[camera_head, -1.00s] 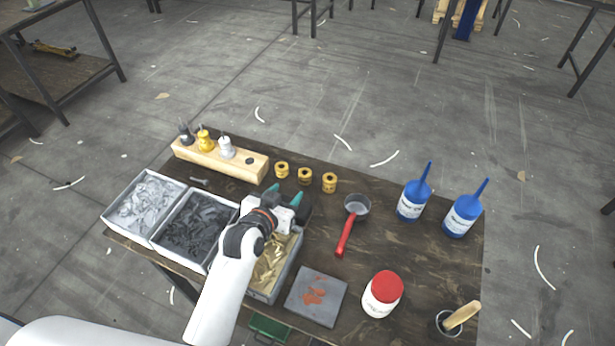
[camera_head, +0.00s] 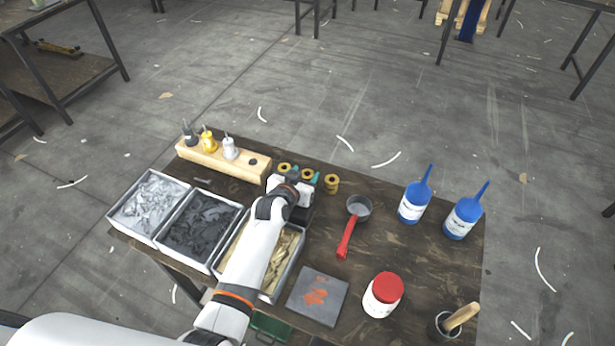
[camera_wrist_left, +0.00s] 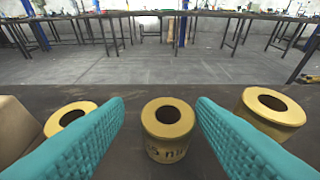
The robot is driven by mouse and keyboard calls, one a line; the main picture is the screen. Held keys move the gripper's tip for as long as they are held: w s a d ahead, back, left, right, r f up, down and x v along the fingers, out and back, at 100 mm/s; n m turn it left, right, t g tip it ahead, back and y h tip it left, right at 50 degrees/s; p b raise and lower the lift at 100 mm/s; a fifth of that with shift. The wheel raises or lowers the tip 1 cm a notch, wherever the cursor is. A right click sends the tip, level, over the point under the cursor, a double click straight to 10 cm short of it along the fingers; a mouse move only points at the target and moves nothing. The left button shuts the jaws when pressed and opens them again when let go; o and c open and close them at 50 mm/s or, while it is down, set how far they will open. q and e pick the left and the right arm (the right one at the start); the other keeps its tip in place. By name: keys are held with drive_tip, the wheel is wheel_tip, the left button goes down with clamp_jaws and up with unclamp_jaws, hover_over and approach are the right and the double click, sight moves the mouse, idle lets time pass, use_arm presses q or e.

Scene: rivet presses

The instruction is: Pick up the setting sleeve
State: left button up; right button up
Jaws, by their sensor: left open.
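Three short yellow-brass sleeves with dark holes and dark lettering stand in a row on the dark table. The middle sleeve (camera_wrist_left: 168,130) is between the teal fingers of my open left gripper (camera_wrist_left: 160,135) in the left wrist view, a little beyond the fingertips or between them; I cannot tell how far. It also shows in the head view (camera_head: 308,175), partly hidden by my left gripper (camera_head: 300,178). The left sleeve (camera_wrist_left: 72,118) and the right sleeve (camera_wrist_left: 270,112) are outside the fingers. The right sleeve also shows in the head view (camera_head: 331,184). My right gripper is not in view.
A wooden block (camera_head: 225,160) with several coloured fittings stands left of the sleeves. Bins of silver, dark and brass pieces (camera_head: 200,228) are at the left front. A red-handled ladle (camera_head: 350,230), blue bottles (camera_head: 415,203) and a red-lidded jar (camera_head: 383,294) are at the right.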

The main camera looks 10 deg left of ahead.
use_arm(q)
drive_tip(key=shift+c, duration=0.2)
drive_tip(key=c, duration=1)
drive_tip(key=shift+o, duration=0.2)
drive_tip(key=shift+r, duration=0.1)
